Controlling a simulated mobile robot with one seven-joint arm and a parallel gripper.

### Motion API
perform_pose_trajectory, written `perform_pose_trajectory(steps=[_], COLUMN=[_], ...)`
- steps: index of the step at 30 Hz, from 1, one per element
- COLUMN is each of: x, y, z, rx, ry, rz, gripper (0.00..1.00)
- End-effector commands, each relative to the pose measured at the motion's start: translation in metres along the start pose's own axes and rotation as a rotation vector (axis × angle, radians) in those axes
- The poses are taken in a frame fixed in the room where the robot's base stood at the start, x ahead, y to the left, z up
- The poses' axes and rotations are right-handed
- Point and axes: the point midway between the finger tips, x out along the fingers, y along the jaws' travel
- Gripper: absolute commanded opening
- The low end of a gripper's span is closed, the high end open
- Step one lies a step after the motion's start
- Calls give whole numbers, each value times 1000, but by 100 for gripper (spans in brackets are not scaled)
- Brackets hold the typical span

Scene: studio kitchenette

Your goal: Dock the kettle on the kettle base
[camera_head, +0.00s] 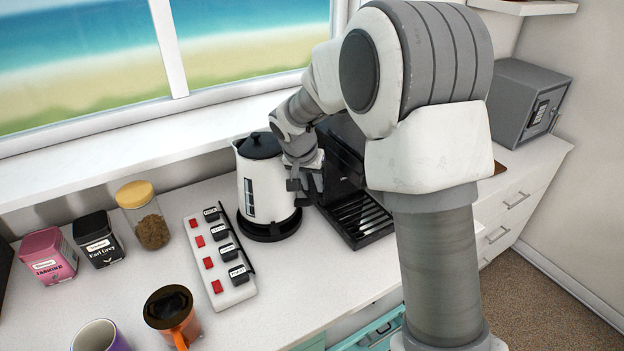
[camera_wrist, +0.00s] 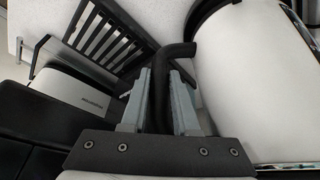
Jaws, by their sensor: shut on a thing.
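The white kettle (camera_head: 258,190) with a black lid stands upright at the back of the counter, below the window. Its body also fills the right of the wrist view (camera_wrist: 260,85). The black round kettle base (camera_head: 268,232) shows directly beneath it, its rim visible around the kettle's bottom. I cannot tell whether the kettle rests fully on the base or hovers slightly above it. My gripper (camera_head: 306,184) is on the kettle's right side. In the wrist view, its two fingers (camera_wrist: 160,105) are shut on the black kettle handle (camera_wrist: 163,75).
A black coffee machine with a slatted drip tray (camera_head: 362,213) stands close right of the kettle. A white switch strip (camera_head: 220,260) lies close left. A jar (camera_head: 146,217), tins (camera_head: 98,240), an orange mug (camera_head: 172,315) and a purple mug (camera_head: 98,337) stand further left.

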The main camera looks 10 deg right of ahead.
Motion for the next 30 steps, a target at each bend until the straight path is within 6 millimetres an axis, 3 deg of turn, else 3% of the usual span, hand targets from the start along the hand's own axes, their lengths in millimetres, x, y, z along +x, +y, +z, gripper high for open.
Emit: perform_pose_trajectory(steps=[6, 30], x=[9, 10], y=[-2, -2], z=[2, 3], rx=[4, 3], ry=[5, 6], rz=[-5, -5], gripper=[0, 0])
